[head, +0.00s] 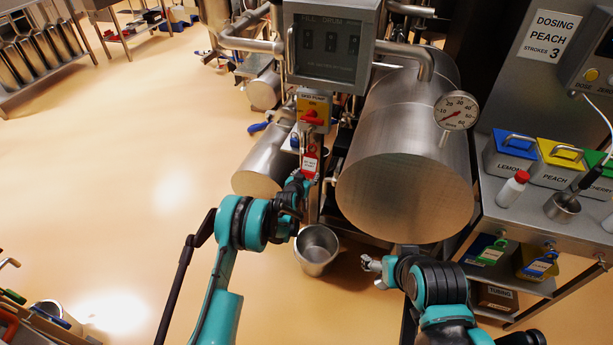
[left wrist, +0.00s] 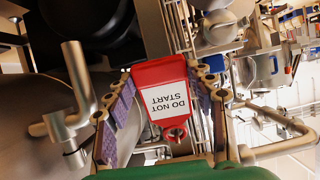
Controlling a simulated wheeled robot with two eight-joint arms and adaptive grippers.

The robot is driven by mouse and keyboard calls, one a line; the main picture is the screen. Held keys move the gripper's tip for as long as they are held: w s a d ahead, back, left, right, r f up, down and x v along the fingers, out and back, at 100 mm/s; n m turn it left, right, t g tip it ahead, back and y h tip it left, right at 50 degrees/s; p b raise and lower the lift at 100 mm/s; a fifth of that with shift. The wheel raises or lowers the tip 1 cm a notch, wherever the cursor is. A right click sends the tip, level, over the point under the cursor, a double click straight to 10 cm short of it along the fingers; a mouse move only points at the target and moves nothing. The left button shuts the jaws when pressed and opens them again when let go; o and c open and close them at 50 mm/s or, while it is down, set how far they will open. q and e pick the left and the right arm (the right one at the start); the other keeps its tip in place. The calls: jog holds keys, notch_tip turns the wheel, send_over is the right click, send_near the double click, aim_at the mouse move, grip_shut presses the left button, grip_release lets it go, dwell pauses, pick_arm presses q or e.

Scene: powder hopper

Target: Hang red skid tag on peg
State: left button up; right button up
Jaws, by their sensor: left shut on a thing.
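The red skid tag (head: 310,164) hangs at my left gripper (head: 302,180), just below the yellow skid power switch box (head: 312,110). In the left wrist view the tag (left wrist: 166,92) shows a white "DO NOT START" label, upside down, with a hole at its lower end. It lies between the purple-padded fingers of my left gripper (left wrist: 160,108), which is shut on it. The exact contact is hard to see. I cannot make out the peg for this tag. My right gripper (head: 374,271) is open and empty, low in front of the large steel drum.
The steel drum (head: 405,190) with a dial gauge (head: 456,111) fills the middle right. A steel bucket (head: 317,250) stands on the floor below. Floor at left is clear.

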pick_arm(q)
jog(key=o, duration=1.5)
jog(key=shift+o, duration=0.2)
jog(key=s+a+r+n+g+y, duration=0.1)
jog(key=s+a+r, duration=0.4)
jog(key=s+r, duration=0.7)
jog(key=s+a+r+n+g+y, duration=0.15)
jog(key=s+a+r, duration=0.45)
jog(key=s+r, duration=0.65)
jog(key=s+a+g, duration=0.1)
jog(key=s+a, duration=0.2)
jog(key=s, duration=0.9)
jog(key=s+a+n+g+y, duration=0.1)
jog(key=s+a+g, duration=0.1)
jog(key=s, duration=1.1)
jog(key=shift+a, duration=0.55)
